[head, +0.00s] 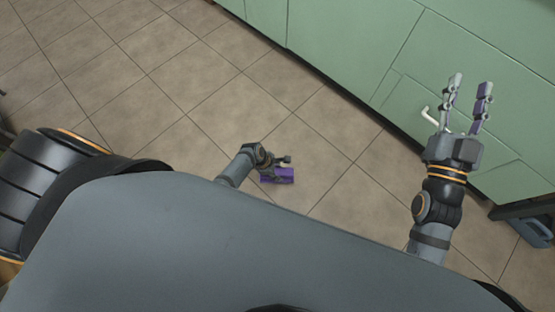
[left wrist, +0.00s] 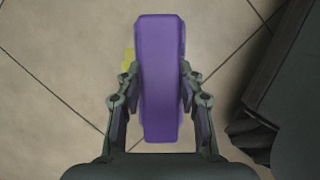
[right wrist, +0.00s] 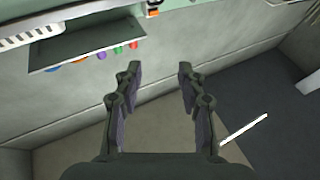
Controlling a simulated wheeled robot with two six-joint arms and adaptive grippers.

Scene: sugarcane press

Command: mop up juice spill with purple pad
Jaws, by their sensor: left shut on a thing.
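The purple pad (head: 284,177) is at floor level or just above it in the head view. My left gripper (head: 277,165) is shut on it. In the left wrist view the purple pad (left wrist: 160,80) stands lengthwise between both fingers of my left gripper (left wrist: 158,92). A small yellow patch (left wrist: 128,60), perhaps the juice spill, shows on the floor beside the pad's left side and is partly hidden by it. I cannot tell if the pad touches the floor. My right gripper (head: 468,90) is open and empty in front of the green cabinets; its parted fingers (right wrist: 158,85) also show in the right wrist view.
Green cabinets (head: 350,45) run along the upper right of the head view. Tiled floor (head: 130,80) is clear to the left of the pad. A dark-framed object (head: 533,228) stands at the right edge. The right wrist view shows a ledge with coloured knobs (right wrist: 101,55).

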